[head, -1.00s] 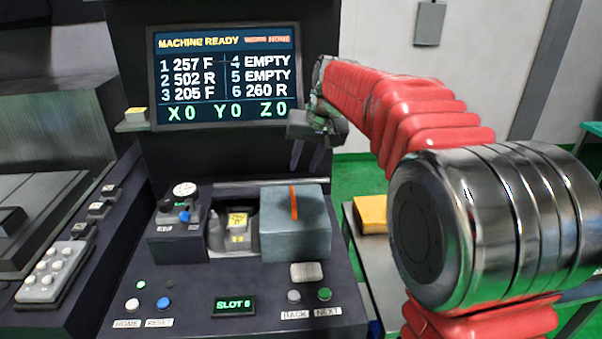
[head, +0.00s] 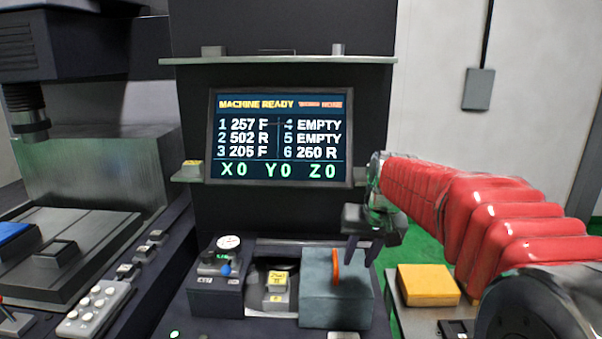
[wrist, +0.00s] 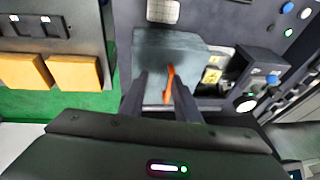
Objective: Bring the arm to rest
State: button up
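My gripper (head: 363,256) hangs fingers down over the console, in front of the right part of the dark machine column. In the wrist view my gripper (wrist: 161,98) has its two dark fingers apart, with nothing held between them. Past the fingers lies a grey-blue block (wrist: 155,50) with an orange handle (wrist: 170,82). The handle shows in the gap but appears below the fingers. In the head view the block (head: 325,305) sits on the console, under and slightly left of my gripper. My red-sleeved arm (head: 480,215) reaches in from the right.
The screen (head: 280,137) reads MACHINE READY, with slots 4 and 5 EMPTY. A side table with a yellow block (head: 427,285) stands right of the console. A machine bed (head: 60,262) is at left.

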jog(key=s+f+t, duration=0.1)
jog(key=s, duration=1.3)
jog(key=s+d+f+n+h, duration=0.1)
jog(key=s+f, duration=0.1)
jog(key=s, duration=1.3)
jog(key=shift+s+f+t, duration=0.2)
jog(key=shift+f+t, duration=0.05)
jog(key=shift+t, duration=0.15)
jog(key=shift+d, duration=0.1)
